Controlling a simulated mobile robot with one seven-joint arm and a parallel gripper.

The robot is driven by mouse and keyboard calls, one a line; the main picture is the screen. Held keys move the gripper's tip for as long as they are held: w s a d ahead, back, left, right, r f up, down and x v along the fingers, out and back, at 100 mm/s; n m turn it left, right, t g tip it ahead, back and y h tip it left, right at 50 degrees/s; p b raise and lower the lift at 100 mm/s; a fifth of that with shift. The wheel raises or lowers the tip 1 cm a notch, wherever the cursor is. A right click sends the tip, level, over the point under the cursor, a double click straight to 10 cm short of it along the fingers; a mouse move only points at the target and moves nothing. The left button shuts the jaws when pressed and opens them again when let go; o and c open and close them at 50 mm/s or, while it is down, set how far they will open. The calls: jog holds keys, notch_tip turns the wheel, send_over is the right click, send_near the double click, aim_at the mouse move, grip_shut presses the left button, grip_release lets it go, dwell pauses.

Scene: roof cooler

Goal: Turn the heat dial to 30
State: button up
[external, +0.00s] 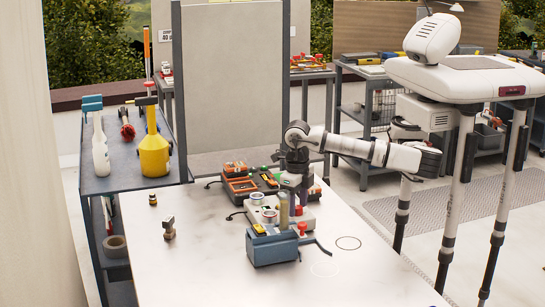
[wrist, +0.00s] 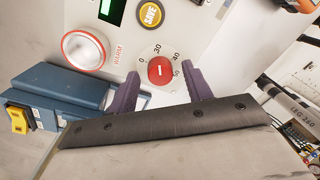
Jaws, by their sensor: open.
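The heat dial (wrist: 160,71) is a red knob with a short white mark on a pale round scale, in the wrist view. Numbers including 30 and 40 show around its upper side; the mark runs roughly up and down, and its exact reading is too small to tell. My gripper (wrist: 160,76) is open, with one purple finger on each side of the dial. I cannot tell whether either finger touches it. In the external view my gripper (external: 301,190) points down over the white control unit (external: 343,200) on the table, and the dial is not clearly visible there.
In the wrist view, a white knob with a red ring (wrist: 85,48), a yellow SAVE button (wrist: 150,13) and a green display (wrist: 111,11) sit near the dial. A blue box (external: 275,247) stands in front of the unit. The table's front left (external: 190,270) is clear.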

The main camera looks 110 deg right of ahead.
notch_tip(320, 180, up, 14)
jog(key=shift+w+a, duration=0.15)
jog(key=shift+w, duration=0.1)
jog(key=shift+f, duration=0.1)
